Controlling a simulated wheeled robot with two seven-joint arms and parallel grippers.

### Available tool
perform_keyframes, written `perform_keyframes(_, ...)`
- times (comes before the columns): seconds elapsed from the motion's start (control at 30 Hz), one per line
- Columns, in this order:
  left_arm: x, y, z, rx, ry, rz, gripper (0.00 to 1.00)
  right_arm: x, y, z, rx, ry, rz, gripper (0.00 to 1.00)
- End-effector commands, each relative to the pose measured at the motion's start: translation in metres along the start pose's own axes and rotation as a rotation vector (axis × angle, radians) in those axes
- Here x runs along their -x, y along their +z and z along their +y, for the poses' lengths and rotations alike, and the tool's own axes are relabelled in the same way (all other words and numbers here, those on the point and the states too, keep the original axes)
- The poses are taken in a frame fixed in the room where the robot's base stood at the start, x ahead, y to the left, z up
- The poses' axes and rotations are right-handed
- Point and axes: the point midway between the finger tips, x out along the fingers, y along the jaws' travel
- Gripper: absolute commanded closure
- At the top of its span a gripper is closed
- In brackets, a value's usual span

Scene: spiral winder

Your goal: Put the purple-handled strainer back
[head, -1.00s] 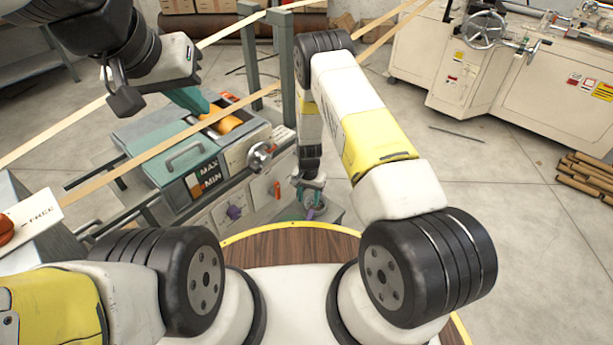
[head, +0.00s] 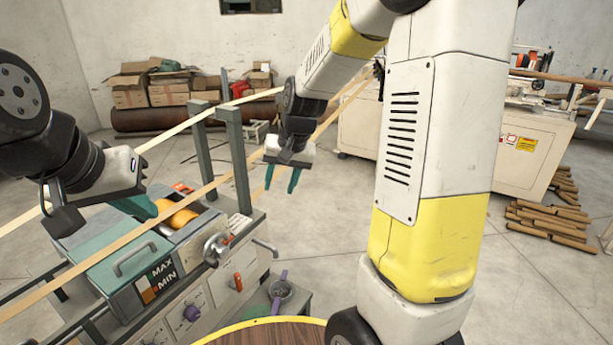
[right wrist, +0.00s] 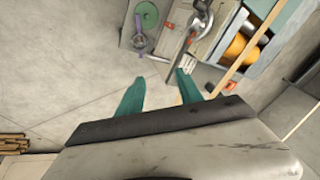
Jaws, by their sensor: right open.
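The purple-handled strainer (head: 281,289) is a small round grey bowl with a purple handle. It rests on a low grey ledge at the right end of the machine in the head view. My right gripper (head: 281,180) is open and empty, raised well above the strainer, fingers pointing down. Its two teal fingers are apart in the right wrist view (right wrist: 160,78). My left gripper (head: 135,207) hangs over the left part of the machine; its finger gap is not clear.
The machine (head: 140,285) has a MAX/MIN panel, an orange roll, a crank, and a purple knob (head: 192,312). Pale strips (head: 110,250) run slanting across above it, near my right gripper. Brown tubes (head: 550,215) lie on the floor at right. Open floor lies between.

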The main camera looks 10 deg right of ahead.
Motion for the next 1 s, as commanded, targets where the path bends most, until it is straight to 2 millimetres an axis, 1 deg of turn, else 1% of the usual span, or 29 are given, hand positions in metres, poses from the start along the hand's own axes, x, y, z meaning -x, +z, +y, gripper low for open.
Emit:
perform_keyframes(0.03, 0.000, 0.000, 0.000, 0.000, 0.000, 0.000, 1.00, 0.026, 0.008, 0.002, 0.017, -0.012, 0.027, 0.57)
perform_keyframes(0.1, 0.000, 0.000, 0.000, 0.000, 0.000, 0.000, 1.00, 0.054, 0.022, 0.004, 0.045, -0.023, 0.052, 0.57)
perform_keyframes(0.17, 0.000, 0.000, 0.000, 0.000, 0.000, 0.000, 1.00, 0.076, 0.035, 0.007, 0.070, -0.029, 0.074, 0.57)
perform_keyframes(0.2, 0.000, 0.000, 0.000, 0.000, 0.000, 0.000, 1.00, 0.090, 0.045, 0.010, 0.087, -0.033, 0.090, 0.57)
perform_keyframes(0.3, 0.000, 0.000, 0.000, 0.000, 0.000, 0.000, 1.00, 0.120, 0.070, 0.016, 0.130, -0.038, 0.130, 0.57)
perform_keyframes(0.4, 0.000, 0.000, 0.000, 0.000, 0.000, 0.000, 1.00, 0.145, 0.097, 0.023, 0.170, -0.038, 0.170, 0.57)
perform_keyframes(0.5, 0.000, 0.000, 0.000, 0.000, 0.000, 0.000, 1.00, 0.161, 0.122, 0.030, 0.207, -0.033, 0.203, 0.57)
perform_keyframes(0.6, 0.000, 0.000, 0.000, 0.000, 0.000, 0.000, 1.00, 0.171, 0.141, 0.035, 0.236, -0.026, 0.229, 0.57)
perform_keyframes(0.7, 0.000, 0.000, 0.000, 0.000, 0.000, 0.000, 1.00, 0.176, 0.154, 0.039, 0.252, -0.020, 0.244, 0.57)
perform_keyframes(0.8, 0.000, 0.000, 0.000, 0.000, 0.000, 0.000, 1.00, 0.177, 0.159, 0.041, 0.260, -0.017, 0.250, 0.57)
perform_keyframes(1.0, 0.000, 0.000, 0.000, 0.000, 0.000, 0.000, 1.00, 0.178, 0.160, 0.041, 0.262, -0.017, 0.251, 0.57)
